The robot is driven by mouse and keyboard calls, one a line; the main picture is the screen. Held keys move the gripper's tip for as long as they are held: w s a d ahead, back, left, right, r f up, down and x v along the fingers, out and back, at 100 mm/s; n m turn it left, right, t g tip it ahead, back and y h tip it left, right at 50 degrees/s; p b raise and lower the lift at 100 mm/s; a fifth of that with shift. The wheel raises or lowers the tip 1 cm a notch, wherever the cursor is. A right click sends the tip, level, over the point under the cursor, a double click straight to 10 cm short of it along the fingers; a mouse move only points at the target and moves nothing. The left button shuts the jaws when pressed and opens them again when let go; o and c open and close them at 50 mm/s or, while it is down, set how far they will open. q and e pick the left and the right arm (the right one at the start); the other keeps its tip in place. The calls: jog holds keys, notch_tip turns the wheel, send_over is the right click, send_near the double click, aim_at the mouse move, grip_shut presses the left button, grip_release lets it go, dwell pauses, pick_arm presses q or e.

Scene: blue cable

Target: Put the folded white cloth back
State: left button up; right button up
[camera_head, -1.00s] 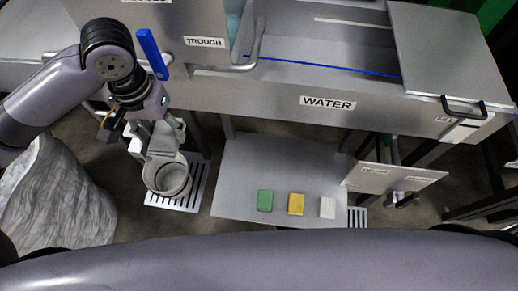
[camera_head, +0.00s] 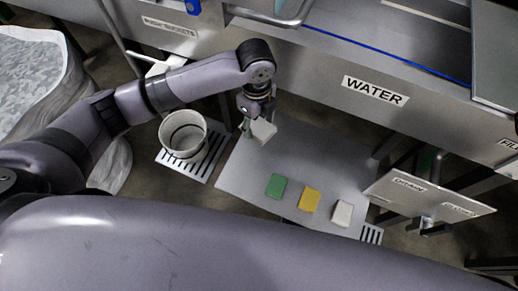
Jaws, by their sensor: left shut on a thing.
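My left gripper (camera_head: 252,124) reaches in from the left and points down over the far left part of the grey shelf (camera_head: 245,175). It is shut on a small pale flat thing, which looks like the folded white cloth (camera_head: 264,132), held above the shelf. The fingers are small and partly hidden by it. On the shelf's near side lie a green folded piece (camera_head: 277,185), a yellow one (camera_head: 309,199) and a white one (camera_head: 342,212) in a row, with small gaps between them. My right gripper is not in view.
A pale round bucket (camera_head: 184,136) stands on a slotted plate (camera_head: 207,160) left of the shelf. The trough wall with the WATER label (camera_head: 375,91) runs behind. A labelled grey panel (camera_head: 430,192) stands at the right. The shelf's middle is clear.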

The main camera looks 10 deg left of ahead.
pick_arm(q)
jog(key=shift+d+f+m, duration=0.2)
jog(key=shift+f+m, duration=0.4)
jog(key=shift+f, duration=0.3)
send_over(259, 148)
notch_tip(259, 148, down, 6)
jog(key=shift+w+r, duration=0.1)
notch_tip(259, 148, down, 3)
jog(key=shift+f, duration=0.3)
jog(key=shift+f, duration=0.2)
jog(key=o, duration=1.1)
